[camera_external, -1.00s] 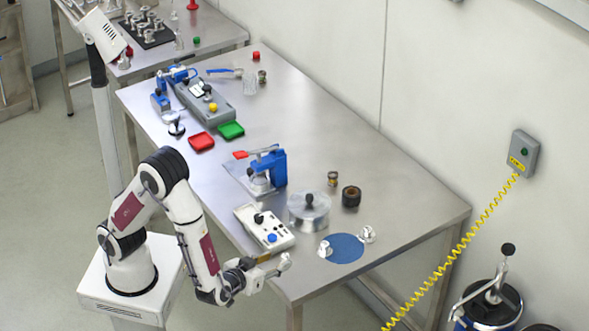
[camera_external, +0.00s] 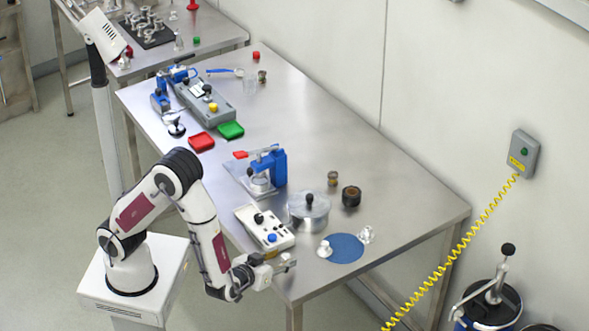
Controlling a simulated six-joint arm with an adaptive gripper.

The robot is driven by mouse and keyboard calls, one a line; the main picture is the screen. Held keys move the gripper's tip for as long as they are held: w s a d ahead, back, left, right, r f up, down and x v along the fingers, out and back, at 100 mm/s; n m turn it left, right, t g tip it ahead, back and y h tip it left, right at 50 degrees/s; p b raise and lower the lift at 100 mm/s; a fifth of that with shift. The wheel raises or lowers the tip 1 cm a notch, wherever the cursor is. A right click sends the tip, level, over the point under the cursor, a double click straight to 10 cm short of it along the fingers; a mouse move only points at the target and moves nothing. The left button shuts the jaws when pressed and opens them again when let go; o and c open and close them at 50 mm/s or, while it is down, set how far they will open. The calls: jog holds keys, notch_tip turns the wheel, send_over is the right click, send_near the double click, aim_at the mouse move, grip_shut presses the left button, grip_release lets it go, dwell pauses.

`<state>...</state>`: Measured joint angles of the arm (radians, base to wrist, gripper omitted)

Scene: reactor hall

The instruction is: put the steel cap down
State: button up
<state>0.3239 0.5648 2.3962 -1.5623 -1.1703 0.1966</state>
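Whether the fingers are open or shut is too small to see. Two small shiny metal pieces sit at the blue mat (camera_external: 343,248): one at its left edge (camera_external: 325,249), one at its upper right edge (camera_external: 366,235). Neither is clearly identifiable as the cap.
A lidded steel pot (camera_external: 308,212) with a black knob and a control box (camera_external: 264,229) stand near my gripper. A blue press (camera_external: 268,168) and a dark ring (camera_external: 351,196) are farther back. The table (camera_external: 410,205) is bare to the right of the ring.

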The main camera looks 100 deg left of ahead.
jog(key=shift+w+a+f, duration=0.2)
jog(key=shift+a, duration=0.3)
grip_shut()
